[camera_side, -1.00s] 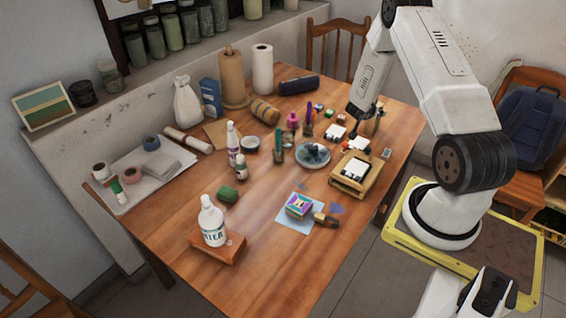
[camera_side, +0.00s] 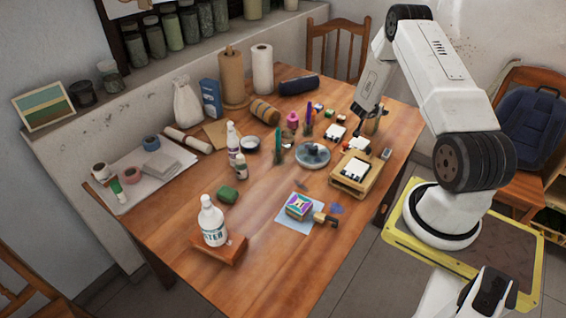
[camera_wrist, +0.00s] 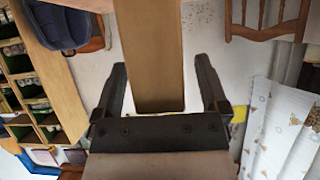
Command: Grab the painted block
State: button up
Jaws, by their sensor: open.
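The painted block (camera_side: 298,205) is a small box with a purple, white and multicoloured top. It sits on a light blue sheet (camera_side: 287,217) near the front middle of the table. My gripper (camera_side: 358,134) is over the back right part of the table, well behind and to the right of the block. In the wrist view my gripper (camera_wrist: 160,78) has its two dark fingers spread wide. A brown board-like thing (camera_wrist: 154,50) shows between them; I cannot tell how far off it is. The painted block is not in the wrist view.
A wooden tray (camera_side: 345,185) with a white item stands right of the block. A dark brush-like item (camera_side: 325,219) lies beside it. A white bottle (camera_side: 212,222) and green lump (camera_side: 227,195) stand to its left. A grey round dish (camera_side: 312,155) is behind.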

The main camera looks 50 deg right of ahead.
grip_shut()
dwell(0.3)
jog(key=shift+r, duration=0.1)
jog(key=shift+r, duration=1.6)
jog(key=s+a+r, duration=0.9)
jog(key=a, duration=0.1)
jog(key=shift+a+r, duration=0.3)
jog(key=shift+a, duration=0.1)
